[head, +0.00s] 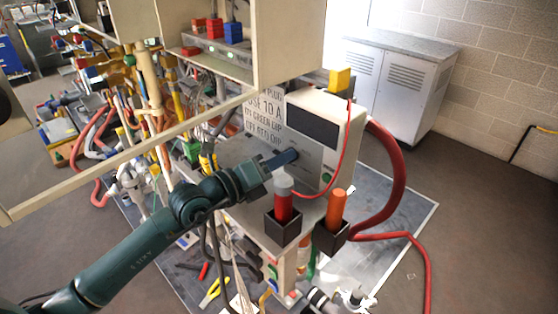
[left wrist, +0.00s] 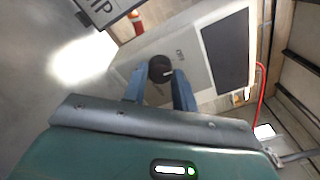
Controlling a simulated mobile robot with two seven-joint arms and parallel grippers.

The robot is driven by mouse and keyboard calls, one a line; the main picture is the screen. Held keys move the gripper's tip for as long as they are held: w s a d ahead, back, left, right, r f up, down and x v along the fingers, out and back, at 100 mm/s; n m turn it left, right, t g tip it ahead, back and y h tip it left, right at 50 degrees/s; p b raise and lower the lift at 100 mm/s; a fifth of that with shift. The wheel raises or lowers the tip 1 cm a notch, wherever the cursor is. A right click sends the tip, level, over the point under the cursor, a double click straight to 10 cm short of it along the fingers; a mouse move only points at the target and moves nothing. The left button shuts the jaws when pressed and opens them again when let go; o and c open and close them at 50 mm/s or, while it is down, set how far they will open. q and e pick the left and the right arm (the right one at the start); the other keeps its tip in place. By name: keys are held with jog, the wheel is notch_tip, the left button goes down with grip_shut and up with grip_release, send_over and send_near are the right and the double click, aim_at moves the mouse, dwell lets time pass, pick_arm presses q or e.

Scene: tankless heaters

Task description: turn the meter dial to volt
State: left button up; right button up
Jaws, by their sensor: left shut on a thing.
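The meter is a white box (head: 349,121) with a dark screen (head: 312,126), standing on the grey bench top. In the left wrist view its white face (left wrist: 190,44) and dark screen (left wrist: 228,55) show at a tilt. The black round dial (left wrist: 160,68) sits between the blue fingers of my left gripper (left wrist: 159,84), which is shut on it. In the head view my left gripper (head: 285,160) reaches the lower left of the meter face and hides the dial. Small lettering beside the dial is too blurred to read surely. My right gripper is not in view.
A red bottle (head: 284,206) and an orange-handled probe (head: 336,208) stand in black holders at the bench's front edge. A thick red hose (head: 399,170) and a thin red cable run beside the meter. A cabinet frame (head: 285,45) with shelves overhangs the left side.

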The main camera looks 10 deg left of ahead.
pick_arm(q)
jog(key=m+p, duration=0.1)
jog(key=m, duration=0.4)
jog(key=shift+r, duration=0.1)
jog(key=m+y, duration=0.1)
jog(key=m, duration=0.3)
jog(key=shift+m+p, duration=0.3)
dwell(0.4)
jog(key=o, duration=1)
jog(key=shift+c, duration=0.2)
jog(key=shift+s, duration=0.1)
jog(key=b+v, duration=0.3)
jog(key=v, duration=0.9)
jog(key=shift+s+a+r, duration=0.1)
jog(key=shift+s+a, duration=0.2)
jog(key=shift+s, duration=0.1)
